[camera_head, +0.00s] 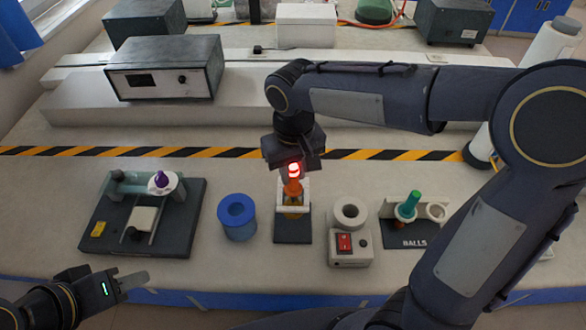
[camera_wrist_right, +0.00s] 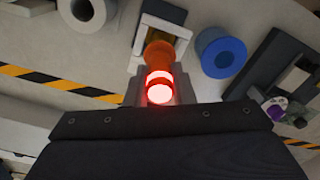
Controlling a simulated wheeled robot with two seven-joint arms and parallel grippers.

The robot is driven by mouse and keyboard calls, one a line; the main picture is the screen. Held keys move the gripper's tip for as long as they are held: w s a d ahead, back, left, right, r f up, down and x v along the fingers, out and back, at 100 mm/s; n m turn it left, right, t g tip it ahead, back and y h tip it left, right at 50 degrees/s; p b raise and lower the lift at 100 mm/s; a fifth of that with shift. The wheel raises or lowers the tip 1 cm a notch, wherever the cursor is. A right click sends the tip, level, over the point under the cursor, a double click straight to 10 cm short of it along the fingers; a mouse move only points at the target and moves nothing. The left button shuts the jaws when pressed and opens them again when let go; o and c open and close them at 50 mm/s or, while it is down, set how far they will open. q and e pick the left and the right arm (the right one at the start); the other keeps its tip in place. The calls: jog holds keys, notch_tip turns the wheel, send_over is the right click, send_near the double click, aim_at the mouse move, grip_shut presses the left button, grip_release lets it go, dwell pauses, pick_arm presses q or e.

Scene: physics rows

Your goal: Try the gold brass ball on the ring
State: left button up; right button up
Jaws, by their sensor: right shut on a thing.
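My right gripper (camera_head: 292,176) is shut on an orange handle (camera_head: 293,189), with a bright red glow between its jaws. The handle (camera_wrist_right: 160,54) reaches down into a white frame on a dark base (camera_head: 292,233). A gold-brown part, seemingly the gold brass ball (camera_head: 292,212), shows within this frame and is partly hidden. At the left, a dark stand (camera_head: 175,235) carries a pale ring plate (camera_head: 178,183) with a purple-topped piece (camera_head: 160,180) at it. My left gripper (camera_head: 135,281) is low at the left, apart from everything; its finger gap is unclear.
A blue cylinder (camera_head: 237,217) stands left of the white frame. A white hollow cylinder (camera_head: 350,215) and a box with a red switch (camera_head: 345,243) stand right. The "BALLS" rack (camera_head: 410,239) holds a teal-handled piece (camera_head: 411,201); another opening looks empty. Striped tape crosses behind.

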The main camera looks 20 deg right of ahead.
jog(key=shift+f+b, duration=0.45)
jog(key=shift+f, duration=0.2)
dwell(0.9)
dwell(1.4)
jog(key=shift+r+p, duration=3.15)
jog(key=shift+r, duration=0.55)
